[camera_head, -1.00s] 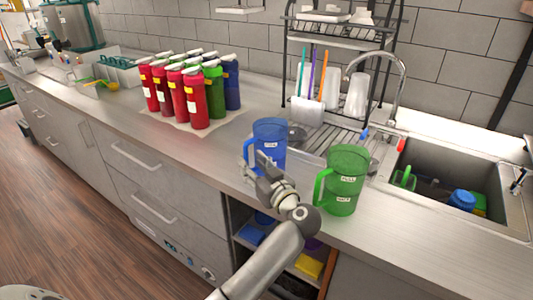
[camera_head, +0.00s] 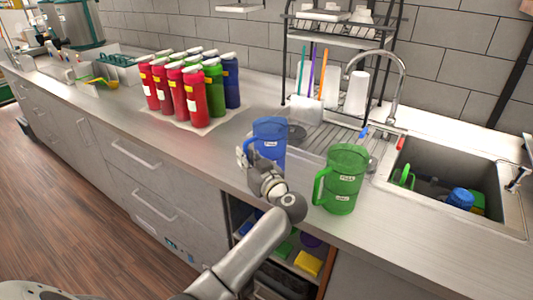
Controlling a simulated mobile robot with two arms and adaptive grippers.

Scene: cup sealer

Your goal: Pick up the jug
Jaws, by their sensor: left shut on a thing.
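A blue jug (camera_head: 270,135) stands upright on the steel counter, in front of the drainboard. A green jug (camera_head: 343,180) with white labels stands to its right, nearer the counter's front edge, its handle facing left. My left gripper (camera_head: 246,156) is at the blue jug's left side, where the handle is, and is shut on that handle. Whether the jug's base touches the counter is hard to tell. My right gripper does not show.
Red, green and blue bottles (camera_head: 193,95) stand in a group on a mat at the back left. A sink (camera_head: 464,180) with items in it lies at the right. A dish rack (camera_head: 335,45) and tap (camera_head: 400,90) stand behind.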

